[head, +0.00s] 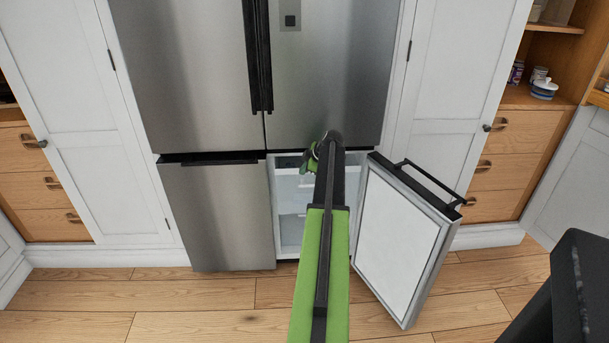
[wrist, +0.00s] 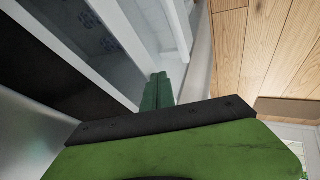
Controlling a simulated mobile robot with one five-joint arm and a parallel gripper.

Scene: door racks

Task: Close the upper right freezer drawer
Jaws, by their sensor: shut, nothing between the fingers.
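The lower right freezer compartment (head: 284,240) of the steel fridge stands open, its door (head: 400,235) swung out to the right. Pale, translucent drawers show inside. The upper drawer (head: 288,188) is partly hidden behind my arm, and I cannot tell how far out it sits. My gripper (head: 311,160) is at the top of the opening, in front of the upper drawer area. In the wrist view the green fingers (wrist: 157,92) are together and empty, close to a pale inner panel. I cannot tell whether they touch it.
The upper fridge doors (head: 330,75) and the lower left door (head: 218,215) are shut. The open door with its black handle (head: 430,180) stands just right of my arm. White cabinets (head: 440,110) flank the fridge. Wooden floor (head: 190,310) is clear at front left.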

